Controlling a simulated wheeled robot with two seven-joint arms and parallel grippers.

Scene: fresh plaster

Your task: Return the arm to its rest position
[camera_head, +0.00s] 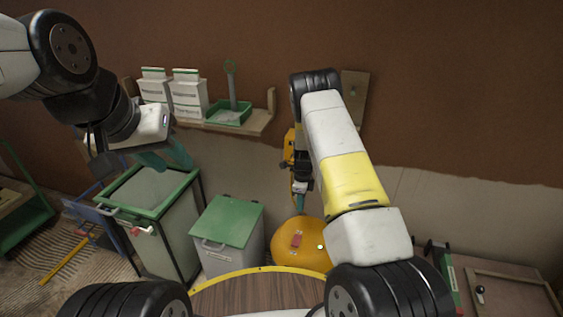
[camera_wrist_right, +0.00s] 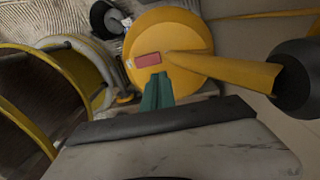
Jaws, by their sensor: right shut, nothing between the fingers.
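My right arm reaches out over the middle of the head view and bends down at its far end. Its gripper (camera_head: 300,203) points down just above a round yellow machine (camera_head: 309,257) with a red patch on top. In the right wrist view the teal fingers (camera_wrist_right: 157,91) are together with nothing between them, in front of the same yellow machine (camera_wrist_right: 180,32). My left gripper (camera_head: 167,156) hangs at the upper left, over the back of a green-rimmed bin (camera_head: 145,213). Its teal fingers show partly, and their gap is unclear.
A grey bin with a green lid (camera_head: 228,222) stands left of the machine. A wall shelf (camera_head: 250,122) holds white packages (camera_head: 187,95) and a green tray (camera_head: 230,117). A wooden round top with a yellow rim (camera_head: 258,292) lies in front. A low brown table (camera_head: 510,293) stands right.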

